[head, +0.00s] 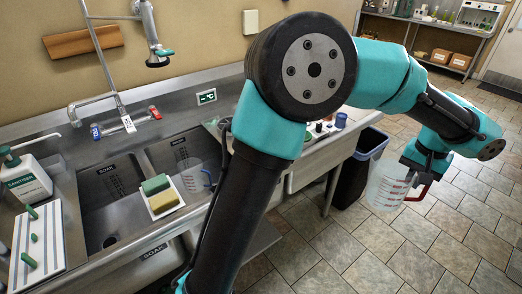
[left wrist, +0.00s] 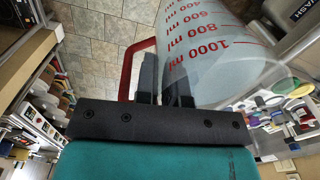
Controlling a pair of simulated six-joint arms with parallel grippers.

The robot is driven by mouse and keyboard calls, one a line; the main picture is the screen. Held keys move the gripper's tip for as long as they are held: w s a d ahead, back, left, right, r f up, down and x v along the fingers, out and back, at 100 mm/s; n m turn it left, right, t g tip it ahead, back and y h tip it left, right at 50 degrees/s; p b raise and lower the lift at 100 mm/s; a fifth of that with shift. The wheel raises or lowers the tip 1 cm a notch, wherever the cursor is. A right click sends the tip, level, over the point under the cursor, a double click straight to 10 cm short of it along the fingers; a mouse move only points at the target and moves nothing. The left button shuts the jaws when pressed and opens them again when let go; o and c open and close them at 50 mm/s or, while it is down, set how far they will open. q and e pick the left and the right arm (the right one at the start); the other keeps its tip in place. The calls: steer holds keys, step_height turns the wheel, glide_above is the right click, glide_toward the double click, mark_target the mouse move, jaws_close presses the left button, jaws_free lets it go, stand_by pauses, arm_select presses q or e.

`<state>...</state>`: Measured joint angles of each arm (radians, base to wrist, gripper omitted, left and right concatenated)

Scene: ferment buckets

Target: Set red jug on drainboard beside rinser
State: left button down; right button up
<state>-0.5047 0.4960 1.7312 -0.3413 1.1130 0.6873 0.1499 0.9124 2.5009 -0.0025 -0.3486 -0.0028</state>
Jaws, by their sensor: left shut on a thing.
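The red jug (head: 388,188) is a clear measuring jug with red markings and a red handle (head: 418,193). My left gripper (head: 414,176) holds it in the air over the tiled floor, right of the sink unit. In the left wrist view the jug (left wrist: 205,50) shows its red scale up to 1000 ml. The fingers (left wrist: 163,82) are shut on it at the handle side. The metal drainboard (head: 290,166) right of the basins is partly hidden behind my left arm. I cannot make out the rinser for certain. My right gripper is not in view.
Green and yellow sponges (head: 160,193) lie on a white tray. A dark bin (head: 360,165) stands at the counter's right end. A sanitizer bottle (head: 27,180) is at left.

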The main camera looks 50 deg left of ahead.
arm_select(q)
steer(key=s+a+f+n, duration=0.1)
steer(key=s+a+n, duration=0.2)
steer(key=a, duration=1)
steer(key=s+a+f+n, duration=0.1)
steer(key=s+a+n, duration=0.2)
steer(key=a, duration=1.1)
steer(key=s+a+f+n, duration=0.1)
steer(key=s+a+n, duration=0.2)
steer(key=a, duration=1)
steer(key=n, duration=0.3)
steer(key=shift+s+a+f+y, duration=0.3)
steer(key=shift+s+y, duration=0.1)
steer(key=w+a+f, duration=0.1)
steer(key=w+a, duration=1)
steer(key=shift+w+a+f, duration=0.15)
steer(key=shift+a+f, duration=0.05)
steer(key=shift+f, duration=0.05)
